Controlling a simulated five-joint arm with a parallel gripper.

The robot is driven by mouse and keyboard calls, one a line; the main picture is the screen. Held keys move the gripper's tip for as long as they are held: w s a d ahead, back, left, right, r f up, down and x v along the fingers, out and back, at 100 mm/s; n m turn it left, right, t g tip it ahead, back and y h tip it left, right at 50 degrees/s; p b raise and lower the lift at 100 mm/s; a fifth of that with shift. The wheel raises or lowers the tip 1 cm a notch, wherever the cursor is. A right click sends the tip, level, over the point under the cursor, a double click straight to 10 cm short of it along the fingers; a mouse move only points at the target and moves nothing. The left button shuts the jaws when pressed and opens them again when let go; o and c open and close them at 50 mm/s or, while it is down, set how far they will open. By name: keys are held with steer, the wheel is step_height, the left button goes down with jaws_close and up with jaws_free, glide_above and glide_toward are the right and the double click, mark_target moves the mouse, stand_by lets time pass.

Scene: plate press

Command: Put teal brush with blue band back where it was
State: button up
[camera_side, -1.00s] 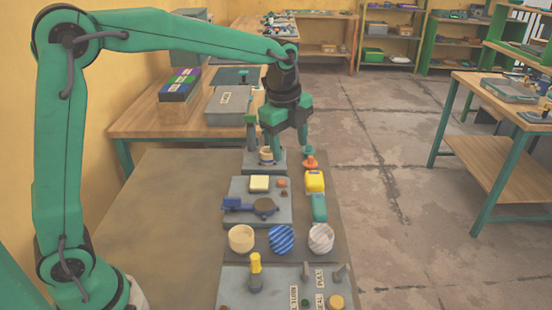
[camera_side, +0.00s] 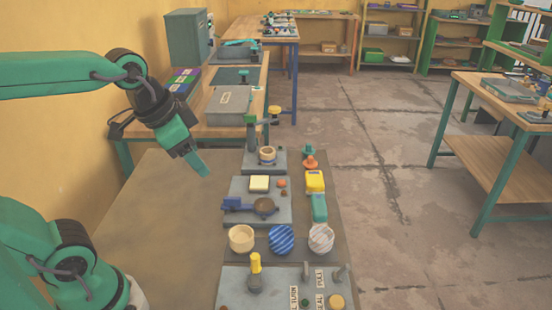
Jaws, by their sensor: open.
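No blue band can be made out on anything teal. A teal block (camera_side: 319,208) lies at the mat's right side, in front of a yellow block (camera_side: 315,182). A small teal-topped piece (camera_side: 309,150) stands behind them, just above an orange one (camera_side: 310,163). I cannot tell which of these, if any, is the brush. My gripper (camera_side: 203,168) is open and empty, in the air left of the small press (camera_side: 266,157). It is tilted down to the right and apart from all these things. One finger shows clearly; the other is hard to make out.
A grey plate (camera_side: 235,187) holds a cream block, a blue-handled brown disc and small bits. Three round pieces (camera_side: 281,239) stand in front in a row. A front panel (camera_side: 230,290) carries a yellow-topped post, levers and labels. The brown table at left (camera_side: 165,215) is bare.

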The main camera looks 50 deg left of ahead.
steer(key=s+n, duration=0.1)
steer(key=s+f+n, duration=0.2)
steer(key=s, duration=0.1)
steer(key=shift+a+t, duration=0.3)
